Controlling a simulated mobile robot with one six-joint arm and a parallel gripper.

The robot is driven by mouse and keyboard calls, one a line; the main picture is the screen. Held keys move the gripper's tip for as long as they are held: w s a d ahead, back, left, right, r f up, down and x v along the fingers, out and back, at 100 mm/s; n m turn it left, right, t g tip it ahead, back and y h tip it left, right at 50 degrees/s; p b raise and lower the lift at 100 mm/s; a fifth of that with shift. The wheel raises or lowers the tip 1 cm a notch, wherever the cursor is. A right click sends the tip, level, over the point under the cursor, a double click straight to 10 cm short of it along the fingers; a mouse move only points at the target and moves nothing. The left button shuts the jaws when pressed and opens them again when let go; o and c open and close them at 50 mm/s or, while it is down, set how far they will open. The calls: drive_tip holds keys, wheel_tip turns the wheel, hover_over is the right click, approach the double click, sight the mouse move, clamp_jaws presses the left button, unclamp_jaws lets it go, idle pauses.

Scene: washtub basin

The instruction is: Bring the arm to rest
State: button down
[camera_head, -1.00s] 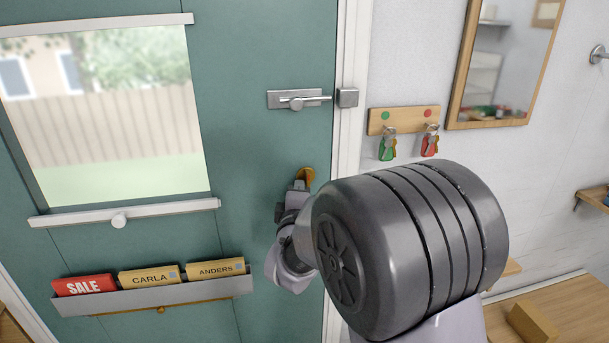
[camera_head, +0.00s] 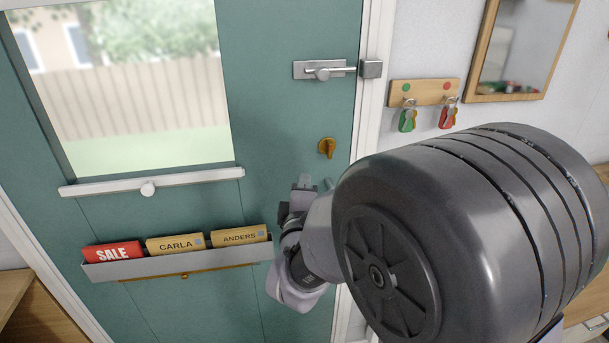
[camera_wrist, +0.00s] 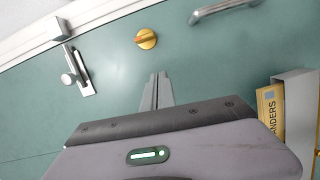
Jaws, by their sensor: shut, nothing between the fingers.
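My gripper (camera_head: 304,183) is in front of the green door, just below and left of the brass thumb-turn (camera_head: 327,148). In the wrist view my gripper (camera_wrist: 158,76) has its fingers together with nothing between them. The brass thumb-turn (camera_wrist: 146,39) shows there beyond the fingertips, apart from them. My dark upper arm joint fills the lower right of the head view and hides part of the door edge and wall.
A slide bolt (camera_head: 325,70) is on the door above the thumb-turn. A letter rack (camera_head: 180,263) with several envelopes is left of my arm.

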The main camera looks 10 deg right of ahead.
drive_tip(key=shift+a, duration=0.1)
drive_tip(key=s+f+m+g+y, duration=0.1)
drive_tip(key=s+m+g+y, duration=0.1)
drive_tip(key=s+m, duration=0.4)
drive_tip(key=s+a+f+m+g+y+b, duration=0.1)
drive_tip(key=s+m+g, duration=0.4)
drive_tip(key=s, duration=0.9)
drive_tip(key=s+f+m+g+y, duration=0.2)
drive_tip(key=s+m+g+y, duration=0.1)
drive_tip(key=s+m, duration=0.4)
drive_tip(key=s+g, duration=0.1)
drive_tip(key=s, duration=0.2)
drive_tip(key=shift+s+a+f+m, duration=0.3)
drive_tip(key=shift+s+a, duration=0.1)
